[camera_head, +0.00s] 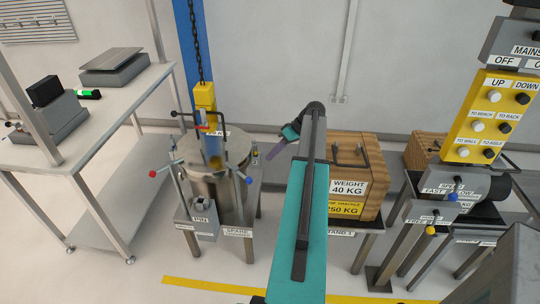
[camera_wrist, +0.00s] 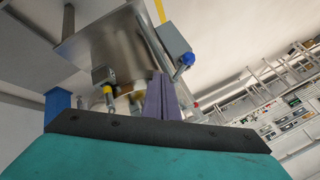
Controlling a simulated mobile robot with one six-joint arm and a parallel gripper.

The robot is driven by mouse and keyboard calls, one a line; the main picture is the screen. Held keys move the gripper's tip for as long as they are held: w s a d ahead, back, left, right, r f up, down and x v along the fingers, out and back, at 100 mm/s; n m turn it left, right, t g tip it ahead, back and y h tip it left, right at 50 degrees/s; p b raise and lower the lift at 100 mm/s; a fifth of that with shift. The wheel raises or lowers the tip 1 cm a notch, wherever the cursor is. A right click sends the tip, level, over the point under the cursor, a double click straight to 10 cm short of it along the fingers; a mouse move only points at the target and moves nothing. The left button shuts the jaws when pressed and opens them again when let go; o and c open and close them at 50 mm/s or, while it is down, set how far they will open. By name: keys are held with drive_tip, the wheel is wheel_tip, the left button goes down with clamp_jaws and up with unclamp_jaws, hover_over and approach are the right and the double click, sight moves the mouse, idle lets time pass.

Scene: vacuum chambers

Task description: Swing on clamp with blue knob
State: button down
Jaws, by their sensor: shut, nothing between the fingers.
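The round metal chamber (camera_head: 215,184) stands on a metal stand with clamp arms around its lid. A clamp arm with a blue knob (camera_head: 248,180) is on its right side, the knob hanging out low. A clamp with a red knob (camera_head: 153,173) is on the left. My gripper (camera_head: 269,158) has purple fingers, shut and empty, pointing down-left, above and right of the blue knob and apart from it. In the wrist view my gripper (camera_wrist: 160,76) is also shut. A blue knob (camera_wrist: 187,59) shows right of the fingertips; whether it is the clamp's is unclear.
A yellow hoist block (camera_head: 205,96) hangs on a chain above the chamber. A wooden weight crate (camera_head: 358,176) stands right of my arm. A pin box (camera_head: 202,220) is at the stand's front. A white bench (camera_head: 120,110) is left; control boxes (camera_head: 490,115) are right.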

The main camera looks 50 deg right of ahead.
sight(238, 172)
drive_tip(key=w+a+f+p, duration=0.3)
drive_tip(key=w+a+f, duration=0.1)
drive_tip(key=a+f, duration=0.2)
drive_tip(key=shift+w+a+p, duration=0.15)
drive_tip(key=shift+a+p, duration=0.25)
drive_tip(key=shift+a, duration=0.45)
drive_tip(key=shift+a, duration=0.1)
